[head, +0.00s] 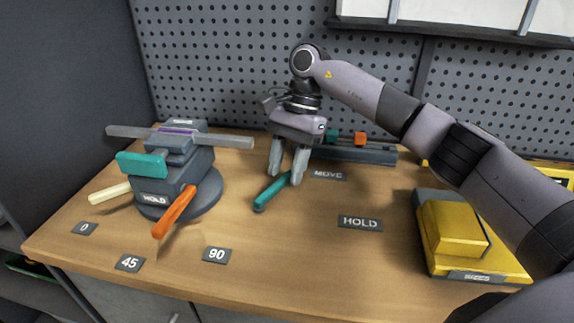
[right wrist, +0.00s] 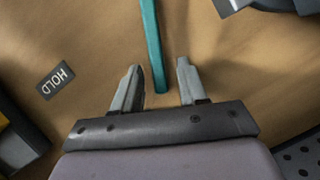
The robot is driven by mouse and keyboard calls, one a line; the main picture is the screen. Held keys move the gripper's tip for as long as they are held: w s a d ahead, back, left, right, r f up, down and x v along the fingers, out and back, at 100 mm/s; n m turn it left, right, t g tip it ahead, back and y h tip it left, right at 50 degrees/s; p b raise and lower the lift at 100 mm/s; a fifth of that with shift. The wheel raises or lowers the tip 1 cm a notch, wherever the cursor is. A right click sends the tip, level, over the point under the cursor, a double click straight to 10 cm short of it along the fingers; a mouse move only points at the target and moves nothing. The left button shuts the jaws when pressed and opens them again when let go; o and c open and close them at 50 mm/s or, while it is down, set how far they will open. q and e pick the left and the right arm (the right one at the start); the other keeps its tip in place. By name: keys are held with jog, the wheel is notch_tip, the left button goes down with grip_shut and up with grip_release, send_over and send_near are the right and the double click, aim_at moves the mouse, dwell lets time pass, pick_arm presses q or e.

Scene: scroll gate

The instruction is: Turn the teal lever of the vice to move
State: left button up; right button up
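The teal lever (head: 272,192) points toward the table's front left, its far end hidden by my right gripper in the head view. My right gripper (head: 287,180) points down over that end, fingers open. In the right wrist view the teal lever (right wrist: 152,40) runs between the two apart fingers of my right gripper (right wrist: 158,66), with a gap on both sides. A low dark vice (head: 350,153) behind the gripper has an orange block. Its joint with the lever is hidden. The MOVE plate (head: 329,175) lies right of the gripper, the HOLD plate (head: 360,222) nearer the front. My left gripper is not in view.
A grey turntable device (head: 180,170) stands at left with a teal block, a grey bar and orange and cream levers. Plates 0, 45 and 90 (head: 216,255) lie before it. A yellow box (head: 460,235) stands at right. The front middle of the table is clear.

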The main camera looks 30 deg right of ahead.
jog(key=v, duration=0.7)
dwell(0.6)
